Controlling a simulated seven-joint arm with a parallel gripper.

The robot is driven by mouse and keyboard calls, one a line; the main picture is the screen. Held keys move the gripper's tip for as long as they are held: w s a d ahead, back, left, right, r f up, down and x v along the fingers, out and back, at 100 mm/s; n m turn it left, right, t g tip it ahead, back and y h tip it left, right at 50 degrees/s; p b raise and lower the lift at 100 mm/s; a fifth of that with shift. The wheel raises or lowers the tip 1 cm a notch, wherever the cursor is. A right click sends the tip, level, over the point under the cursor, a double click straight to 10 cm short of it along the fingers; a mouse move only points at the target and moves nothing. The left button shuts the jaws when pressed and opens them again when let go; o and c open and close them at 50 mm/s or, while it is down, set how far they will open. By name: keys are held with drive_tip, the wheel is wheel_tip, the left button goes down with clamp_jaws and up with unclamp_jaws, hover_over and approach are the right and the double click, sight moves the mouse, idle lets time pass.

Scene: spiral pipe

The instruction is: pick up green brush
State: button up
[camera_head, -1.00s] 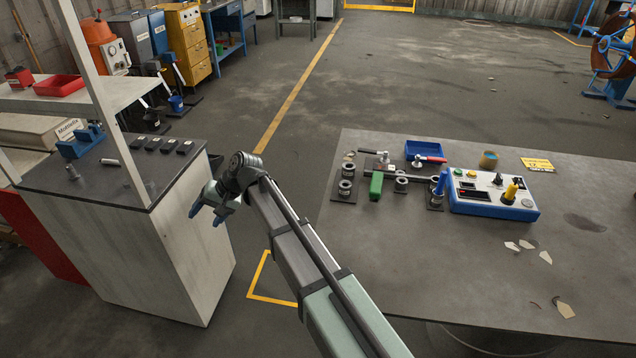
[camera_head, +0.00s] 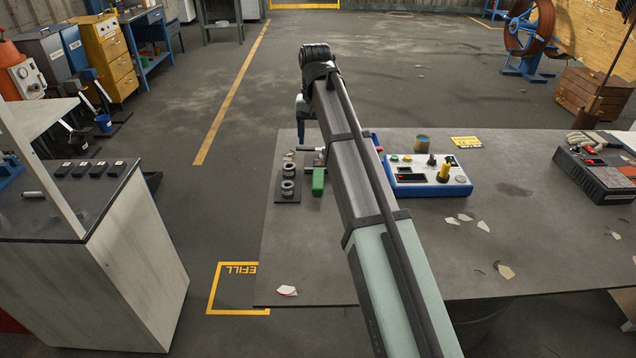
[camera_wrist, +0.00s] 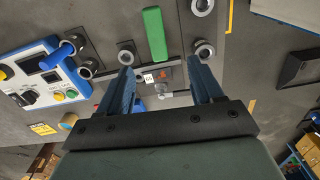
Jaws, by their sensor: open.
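The green brush (camera_head: 318,181) shows in the head view as a green block on the grey table (camera_head: 285,235), near its left end and partly beside my arm. In the wrist view the green brush (camera_wrist: 154,33) lies beyond my fingertips, roughly in line with the gap between them. My gripper (camera_head: 301,135) is above the back left part of the table, mostly hidden by my arm in the head view. In the wrist view my gripper (camera_wrist: 162,72) has its two blue fingers apart, with nothing held between them.
Metal rings on a dark plate (camera_head: 288,185) stand just left of the brush. A blue and white control box (camera_head: 427,175) is to the right, with a yellow-topped knob. The front left of the table is mostly clear.

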hover_over(318, 177)
wheel_tip(318, 177, down, 8)
drive_tip(key=shift+s+a+f, duration=0.1)
drive_tip(key=shift+s+f, duration=0.05)
drive_tip(key=shift+f, duration=2.65)
drive_tip(key=c, duration=1.2)
drive_tip(key=shift+o, duration=0.2)
drive_tip(key=shift+r, duration=0.15)
wheel_tip(318, 177, up, 10)
